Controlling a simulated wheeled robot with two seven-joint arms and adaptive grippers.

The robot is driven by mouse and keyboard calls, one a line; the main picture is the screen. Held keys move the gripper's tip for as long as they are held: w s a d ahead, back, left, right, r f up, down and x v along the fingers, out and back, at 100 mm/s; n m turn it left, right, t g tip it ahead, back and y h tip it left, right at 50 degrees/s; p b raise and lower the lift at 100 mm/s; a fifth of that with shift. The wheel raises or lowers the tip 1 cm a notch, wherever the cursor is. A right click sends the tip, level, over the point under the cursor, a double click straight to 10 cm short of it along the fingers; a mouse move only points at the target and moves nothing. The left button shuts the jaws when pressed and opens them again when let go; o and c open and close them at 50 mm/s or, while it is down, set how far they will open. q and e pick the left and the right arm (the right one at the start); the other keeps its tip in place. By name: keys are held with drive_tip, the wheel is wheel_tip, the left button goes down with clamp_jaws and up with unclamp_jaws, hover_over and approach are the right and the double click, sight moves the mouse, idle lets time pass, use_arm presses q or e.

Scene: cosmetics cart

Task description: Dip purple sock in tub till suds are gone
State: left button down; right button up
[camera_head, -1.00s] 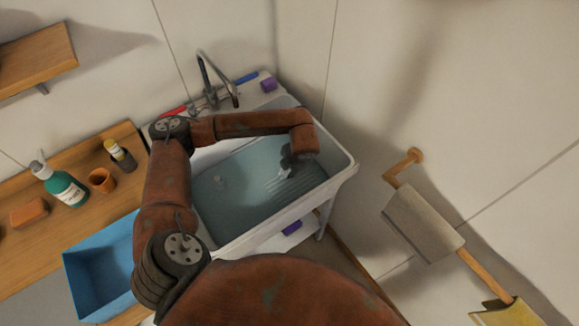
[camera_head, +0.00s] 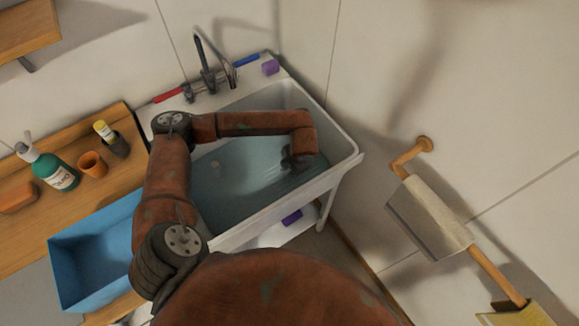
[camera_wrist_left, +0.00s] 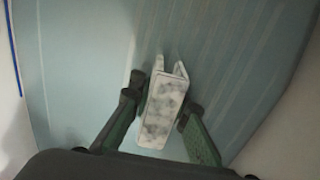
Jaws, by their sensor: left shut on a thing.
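The tub (camera_head: 333,176) is a white sink basin holding bluish water (camera_head: 235,192). My left arm reaches over it, and my left gripper (camera_head: 290,163) points down at the water in the tub's right part. In the left wrist view my left gripper (camera_wrist_left: 162,97) is shut on a folded, flat thing (camera_wrist_left: 160,112), the sock by its place. It looks white with grey mottled patches, suds-like; no purple shows on it. Ribbed tub floor shows behind it. In the head view the sock is hidden or too dark to make out. My right gripper is not in view.
A faucet (camera_head: 203,62) stands at the tub's back edge, with a purple block (camera_head: 270,67) beside it. A blue bin (camera_head: 95,262) and a wooden counter with a green bottle (camera_head: 55,171) are left. A towel roll (camera_head: 430,217) hangs right. A purple thing (camera_head: 291,217) lies below the tub.

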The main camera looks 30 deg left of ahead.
use_arm(q)
drive_tip(key=shift+w+d, duration=0.15)
drive_tip(key=shift+w, duration=0.25)
idle(0.4)
drive_tip(key=shift+s, duration=0.15)
drive_tip(key=shift+s, duration=0.25)
drive_tip(key=shift+w, duration=0.4)
idle(0.5)
drive_tip(key=shift+s, duration=0.2)
drive_tip(key=shift+s, duration=0.2)
drive_tip(key=shift+w, duration=0.4)
idle(0.3)
